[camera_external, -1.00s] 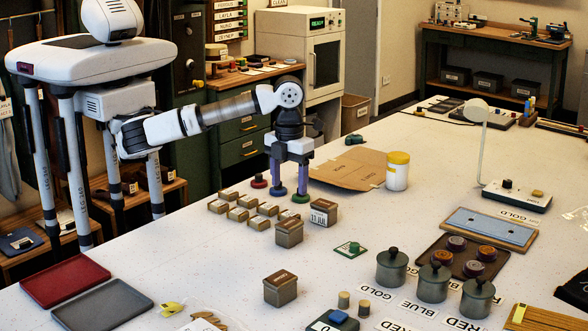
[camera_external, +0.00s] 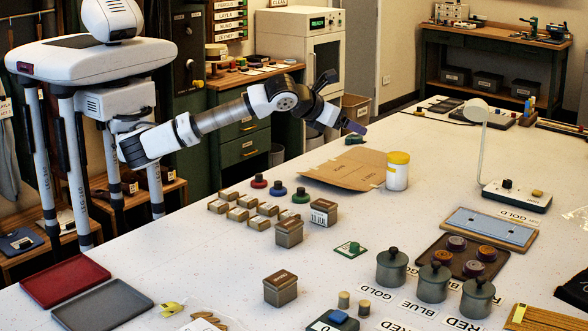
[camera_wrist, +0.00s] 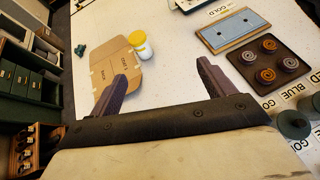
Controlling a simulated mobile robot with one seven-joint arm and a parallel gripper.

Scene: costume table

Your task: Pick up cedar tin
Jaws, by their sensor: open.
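Three grey-brown lidded tins stand on the white table in the external view: one tin (camera_external: 289,233) in the middle, one tin (camera_external: 323,213) just behind it with a label on its front, and one tin (camera_external: 280,289) nearer the front. I cannot read which one is cedar. My gripper (camera_external: 352,127) is open and empty, raised above the far edge of the table, well apart from the tins. In the wrist view my gripper (camera_wrist: 162,85) shows two spread fingers with nothing between them; no tin is visible there.
Small tan-sided boxes (camera_external: 238,214) and red, blue and green stampers (camera_external: 280,190) stand beside the tins. Grey canisters (camera_external: 391,268) stand at right.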

